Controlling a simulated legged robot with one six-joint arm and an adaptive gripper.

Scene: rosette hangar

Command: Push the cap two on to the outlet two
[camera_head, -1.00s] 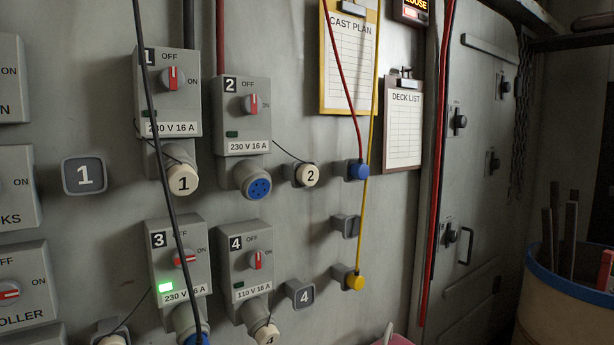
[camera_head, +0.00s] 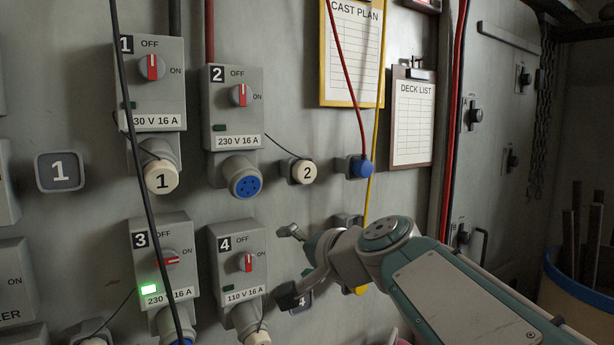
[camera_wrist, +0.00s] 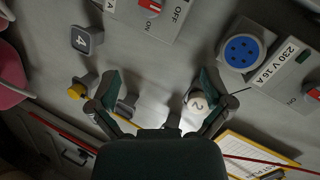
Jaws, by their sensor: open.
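Cap two (camera_head: 304,171) is a round cream cap marked 2. It sits on a grey wall holder right of outlet two, tied by a thin black cord. Outlet two (camera_head: 245,183) is the blue-faced socket under switch box 2, uncovered. My gripper (camera_head: 288,262) is open and empty, in front of the wall below cap two. In the wrist view, cap two (camera_wrist: 197,103) shows near the right finger of my gripper (camera_wrist: 152,92), and outlet two (camera_wrist: 241,52) lies up and right of it. I cannot tell whether the finger touches the cap.
Switch box 4 (camera_head: 238,262) stands left of my gripper, and the number 4 holder is partly hidden behind it. A blue plug (camera_head: 361,168) with a red cable is right of cap two. A black cable (camera_head: 134,130) hangs across boxes 1 and 3.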

